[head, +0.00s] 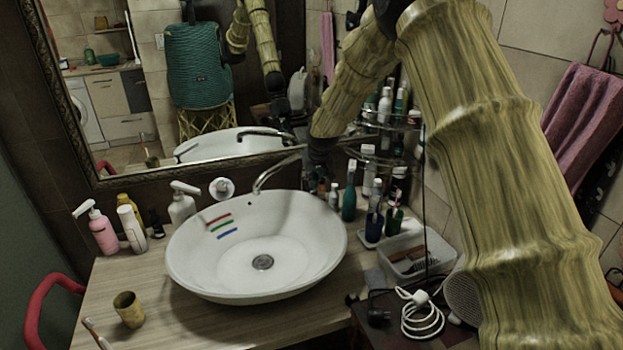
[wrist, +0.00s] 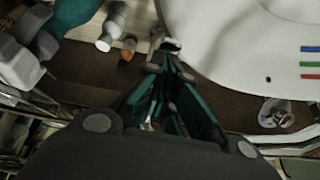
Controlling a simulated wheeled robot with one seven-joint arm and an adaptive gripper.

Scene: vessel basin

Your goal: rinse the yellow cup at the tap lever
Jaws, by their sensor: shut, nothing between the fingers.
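The yellow cup (head: 129,309) stands upright on the wooden counter, left of and in front of the white basin (head: 190,262). It looks brownish yellow and does not show in the wrist view. The curved metal tap (head: 272,174) reaches over the back rim of the basin. My gripper (head: 319,160) is behind the basin at the tap's right end, far from the cup. In the wrist view my gripper (wrist: 168,52) is shut and empty, its tips close to a small metal piece beside the basin rim. I cannot tell whether they touch it. The lever is not clearly seen.
A pink soap bottle (head: 102,230) and other bottles stand left of the basin. Several bottles, including a teal one (head: 349,192), crowd the right, near my gripper. A clear plastic box (head: 417,256) sits at right. The counter between cup and basin is clear.

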